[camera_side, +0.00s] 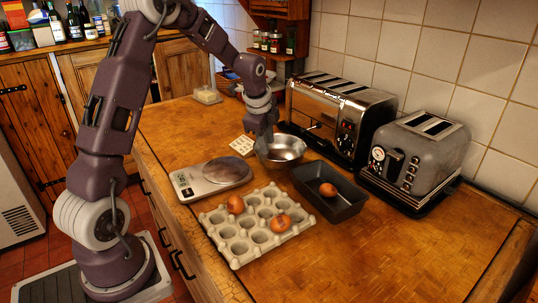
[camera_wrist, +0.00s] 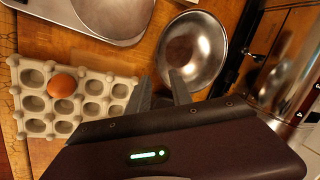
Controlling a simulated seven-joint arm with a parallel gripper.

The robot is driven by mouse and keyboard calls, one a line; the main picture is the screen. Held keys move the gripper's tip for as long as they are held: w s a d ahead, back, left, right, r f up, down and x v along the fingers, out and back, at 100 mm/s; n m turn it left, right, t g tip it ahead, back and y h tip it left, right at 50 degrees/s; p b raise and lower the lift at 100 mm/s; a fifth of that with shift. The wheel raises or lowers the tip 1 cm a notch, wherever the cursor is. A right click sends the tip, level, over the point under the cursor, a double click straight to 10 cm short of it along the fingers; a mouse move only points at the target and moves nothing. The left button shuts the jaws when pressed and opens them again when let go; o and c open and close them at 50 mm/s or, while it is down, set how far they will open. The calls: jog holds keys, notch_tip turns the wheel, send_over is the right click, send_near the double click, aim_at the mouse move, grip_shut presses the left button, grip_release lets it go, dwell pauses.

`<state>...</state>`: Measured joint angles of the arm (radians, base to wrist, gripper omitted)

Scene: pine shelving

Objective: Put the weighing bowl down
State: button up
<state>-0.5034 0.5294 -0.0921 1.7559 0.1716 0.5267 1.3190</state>
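The weighing bowl (camera_side: 287,149) is a shiny steel bowl, upright on or very near the wooden counter, right of the kitchen scale (camera_side: 215,178). My gripper (camera_side: 265,140) is low at the bowl's left rim and hides part of it. In the wrist view the bowl (camera_wrist: 200,48) is empty. There my gripper's fingers (camera_wrist: 163,85) show a gap between them, one overlapping the bowl's rim and the other just outside it. I cannot tell whether either finger touches the rim. The bowl's underside is hidden.
An egg tray (camera_side: 243,249) with two brown eggs lies in front. A dark tin (camera_side: 347,207) holding one egg is close to the bowl's right. Two toasters (camera_side: 335,110) (camera_side: 425,150) stand along the wall. The counter's front right is clear.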

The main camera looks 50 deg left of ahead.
jog(key=s+d+r+n+t, duration=0.1)
jog(key=s+d+r+n, duration=0.5)
jog(key=s+d+r, duration=0.75)
jog(key=s+d+n+h, duration=0.1)
jog(key=s+d+n, duration=0.2)
jog(key=s, duration=0.5)
jog(key=s+d+n+t+h, duration=0.1)
jog(key=s+d+n, duration=0.1)
jog(key=s+d, duration=0.2)
jog(key=s, duration=0.3)
jog(key=shift+s+d+f+n, duration=0.35)
jog(key=shift+f+n, duration=0.05)
